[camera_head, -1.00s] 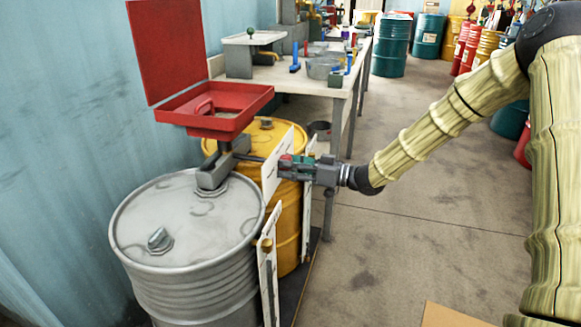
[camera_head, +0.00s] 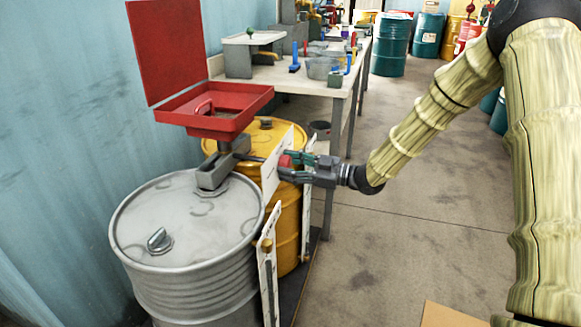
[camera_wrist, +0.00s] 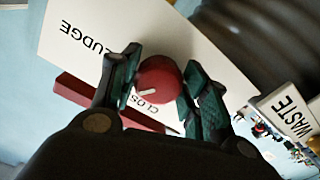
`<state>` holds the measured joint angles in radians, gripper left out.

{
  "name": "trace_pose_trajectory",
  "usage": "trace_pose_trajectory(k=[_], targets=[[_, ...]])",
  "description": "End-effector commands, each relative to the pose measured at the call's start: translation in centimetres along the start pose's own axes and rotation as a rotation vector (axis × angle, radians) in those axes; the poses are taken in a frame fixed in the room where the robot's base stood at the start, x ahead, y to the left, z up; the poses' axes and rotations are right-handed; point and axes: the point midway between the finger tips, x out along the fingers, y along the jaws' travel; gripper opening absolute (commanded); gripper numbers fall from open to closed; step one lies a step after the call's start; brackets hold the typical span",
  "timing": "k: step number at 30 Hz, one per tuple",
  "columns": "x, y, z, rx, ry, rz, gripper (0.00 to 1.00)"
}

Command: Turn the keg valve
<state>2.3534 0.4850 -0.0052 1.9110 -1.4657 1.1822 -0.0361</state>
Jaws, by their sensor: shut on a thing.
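The keg valve is a round red knob (camera_wrist: 158,80) with a white pointer mark, set on a white placard (camera_wrist: 85,45) lettered "...UDGE" and "CLOS...". My gripper (camera_wrist: 161,75) is shut on the red knob, with one green-padded finger on each side of it. In the head view my gripper (camera_head: 291,167) reaches in from the right at the placard, in front of the yellow drum (camera_head: 291,225). The red of the knob (camera_head: 285,161) shows between the fingers there. Part of the lettering is hidden by the fingers and the knob.
A grey drum (camera_head: 185,225) stands at the front left, with a red open-lidded funnel (camera_head: 228,121) above and behind it. A second placard (camera_head: 267,255) stands beside the grey drum. A workbench (camera_head: 335,90) runs behind.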

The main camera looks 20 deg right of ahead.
Motion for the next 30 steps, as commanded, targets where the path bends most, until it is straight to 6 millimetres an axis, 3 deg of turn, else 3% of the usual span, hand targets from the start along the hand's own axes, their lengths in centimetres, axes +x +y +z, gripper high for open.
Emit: trace_pose_trajectory(k=[15, 30], targets=[[-0.02, 0.11, 0.21, -0.441, -0.002, -0.001, 0.21], [-0.05, 0.23, 0.03, -0.619, -0.002, -0.001, 0.21]])
